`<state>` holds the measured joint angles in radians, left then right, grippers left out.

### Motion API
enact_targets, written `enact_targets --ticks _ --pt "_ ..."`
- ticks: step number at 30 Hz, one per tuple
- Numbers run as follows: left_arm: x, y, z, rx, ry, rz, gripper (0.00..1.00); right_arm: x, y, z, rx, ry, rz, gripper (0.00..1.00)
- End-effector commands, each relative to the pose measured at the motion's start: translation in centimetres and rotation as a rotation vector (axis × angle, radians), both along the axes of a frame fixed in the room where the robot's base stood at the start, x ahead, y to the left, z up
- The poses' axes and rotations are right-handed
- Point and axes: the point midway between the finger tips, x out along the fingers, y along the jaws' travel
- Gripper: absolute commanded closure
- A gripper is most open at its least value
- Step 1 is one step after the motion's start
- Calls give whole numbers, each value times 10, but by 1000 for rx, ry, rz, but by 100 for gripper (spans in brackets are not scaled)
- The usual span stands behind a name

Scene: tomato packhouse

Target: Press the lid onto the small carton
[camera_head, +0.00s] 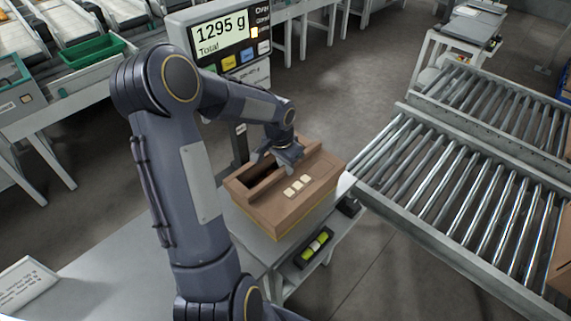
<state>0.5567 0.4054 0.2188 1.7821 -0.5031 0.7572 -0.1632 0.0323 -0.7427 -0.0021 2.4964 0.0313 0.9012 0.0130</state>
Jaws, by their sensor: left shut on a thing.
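The small brown carton (291,221) stands on the end of the grey bench, in front of the scale. Its brown lid (310,192), with three pale square patches, lies over the front part of the top. A dark opening shows at the back left of the top, so the lid does not look flush all over. My left gripper (281,157) comes down from above at the back of the carton and is shut on what looks like the lid's raised edge. The fingertips are partly hidden, and the exact contact is unclear. My right gripper is out of view.
A scale display (222,39) reading 1295 g stands behind the carton. Roller conveyors (450,185) run to the right. A tray with a yellow-green item (316,244) sits below the bench's front edge. A white card (27,283) lies at the lower left.

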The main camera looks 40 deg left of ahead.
Motion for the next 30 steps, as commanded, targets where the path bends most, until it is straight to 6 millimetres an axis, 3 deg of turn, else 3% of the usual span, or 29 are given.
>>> enact_targets --ticks 25,26,30 --pt "0 0 -11 0 0 0 100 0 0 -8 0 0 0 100" --pt "0 0 -10 0 0 0 79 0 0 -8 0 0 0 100" --pt "0 0 -10 0 0 0 60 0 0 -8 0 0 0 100"
